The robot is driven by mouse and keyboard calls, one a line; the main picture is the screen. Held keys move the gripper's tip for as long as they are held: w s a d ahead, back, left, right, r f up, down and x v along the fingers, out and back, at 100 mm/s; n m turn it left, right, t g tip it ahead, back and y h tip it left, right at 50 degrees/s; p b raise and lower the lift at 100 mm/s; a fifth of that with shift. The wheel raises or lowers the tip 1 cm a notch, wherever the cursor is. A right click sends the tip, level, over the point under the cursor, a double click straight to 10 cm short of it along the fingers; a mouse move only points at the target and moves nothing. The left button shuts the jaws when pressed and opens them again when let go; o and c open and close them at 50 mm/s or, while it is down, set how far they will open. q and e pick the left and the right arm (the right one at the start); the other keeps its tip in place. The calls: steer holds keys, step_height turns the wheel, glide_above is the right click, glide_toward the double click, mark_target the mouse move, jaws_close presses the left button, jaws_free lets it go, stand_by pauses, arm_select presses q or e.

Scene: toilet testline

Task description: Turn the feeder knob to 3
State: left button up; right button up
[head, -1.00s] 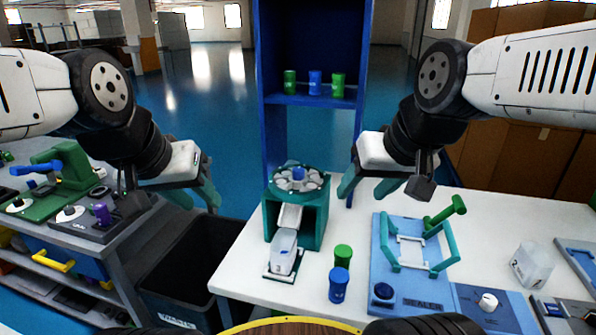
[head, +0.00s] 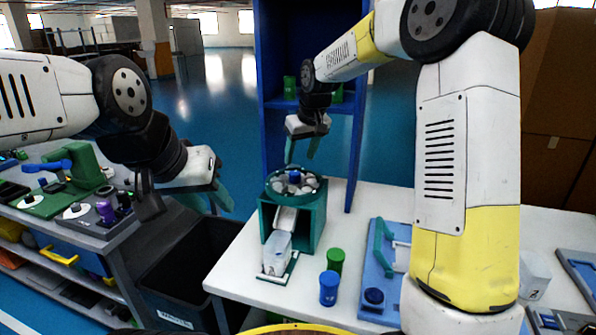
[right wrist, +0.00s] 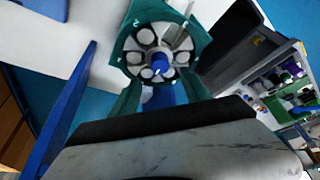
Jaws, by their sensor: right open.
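The feeder (head: 293,218) is a green box on the white table with a round carousel of grey cups on top and a blue knob (head: 295,176) at its centre. The knob also shows in the right wrist view (right wrist: 161,62), with small numbers on the green rim around it; which one it points at is unclear. My right gripper (head: 302,154) is open and empty above the carousel. In the right wrist view its fingers (right wrist: 158,98) show on either side below the knob, apart from it. My left gripper (head: 212,198) hangs over the gap left of the table, its finger opening unclear.
A clear container (head: 277,250) sits at the feeder's chute. Green (head: 335,260) and blue (head: 328,288) bottles stand in front. A blue shelf post (head: 355,160) rises close behind the feeder. A dark waste bin (head: 180,270) stands left.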

mark_target(295, 173)
steer(key=x, duration=0.7)
steer(key=shift+w+a+f, duration=0.1)
steer(key=shift+w+f, duration=0.1)
steer(key=shift+f, duration=0.15)
steer(key=shift+c, duration=0.2)
jaws_close()
stand_by(0.9)
